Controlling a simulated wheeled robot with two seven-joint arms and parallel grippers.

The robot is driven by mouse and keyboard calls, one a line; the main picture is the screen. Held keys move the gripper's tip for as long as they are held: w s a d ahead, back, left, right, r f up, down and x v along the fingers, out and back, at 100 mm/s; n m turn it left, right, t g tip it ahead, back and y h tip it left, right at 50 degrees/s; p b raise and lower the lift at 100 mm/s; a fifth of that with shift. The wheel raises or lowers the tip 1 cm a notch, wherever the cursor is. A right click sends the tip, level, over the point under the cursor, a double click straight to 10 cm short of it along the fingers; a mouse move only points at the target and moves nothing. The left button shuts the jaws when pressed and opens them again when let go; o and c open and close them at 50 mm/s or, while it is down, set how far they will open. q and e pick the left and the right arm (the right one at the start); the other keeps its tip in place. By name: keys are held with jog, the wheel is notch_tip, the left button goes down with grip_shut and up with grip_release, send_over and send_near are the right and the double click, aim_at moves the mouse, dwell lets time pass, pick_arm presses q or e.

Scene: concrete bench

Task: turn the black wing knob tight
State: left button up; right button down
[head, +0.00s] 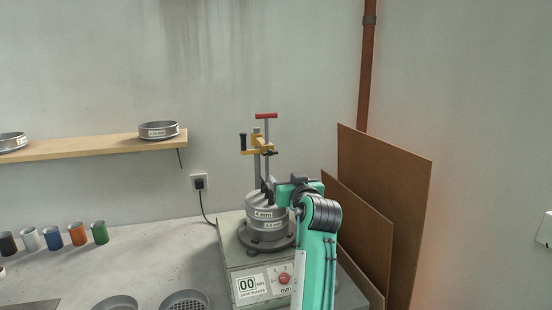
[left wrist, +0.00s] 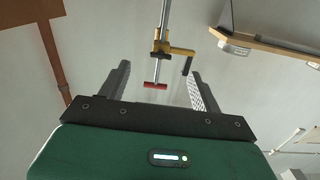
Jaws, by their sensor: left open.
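A clamp with a yellow bracket (head: 258,150) sits on an upright metal rod above a stack of sieves (head: 266,222). A small dark part (head: 274,152) at the bracket's right side may be the black wing knob; it is too small to be sure. A black grip (head: 243,141) stands at the bracket's left end, and a red T-bar (head: 266,116) tops the rod. My left gripper (head: 268,186) is beside the rod, below the bracket. In the left wrist view my left gripper (left wrist: 160,69) is open and empty, with the yellow bracket (left wrist: 162,46) beyond its fingers, apart from them.
The sieve shaker base (head: 250,285) has a display and a red knob. Brown boards (head: 385,200) lean on the wall at the right. A wooden shelf (head: 90,146) holds sieves.

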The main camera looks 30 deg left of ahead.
aim_at(271, 154)
pick_arm(q)
jog(key=shift+n+y, duration=0.3)
jog(key=r+p+x, duration=0.1)
jog(key=x, duration=0.3)
jog(key=r+p+x, duration=0.1)
jog(key=x, duration=0.3)
jog(key=r+p+x, duration=0.1)
jog(key=x, duration=0.3)
jog(key=shift+w+a, duration=0.1)
jog(key=shift+a, duration=0.15)
jog(key=shift+w+a+f+p, duration=0.15)
jog(key=shift+w+a+p, duration=0.15)
jog(key=shift+w+a, duration=0.15)
pick_arm(e)
jog(key=shift+s+d+r, duration=0.1)
jog(key=shift+s+r, duration=0.15)
jog(key=shift+s, duration=0.55)
jog(key=shift+s+d+r, duration=0.1)
jog(key=shift+s+r, duration=0.1)
jog(key=shift+s, duration=0.55)
jog(key=shift+s+d+r, duration=0.1)
jog(key=shift+s+r, duration=0.15)
jog(key=shift+s, duration=0.55)
pick_arm(q)
jog(key=shift+c, duration=0.4)
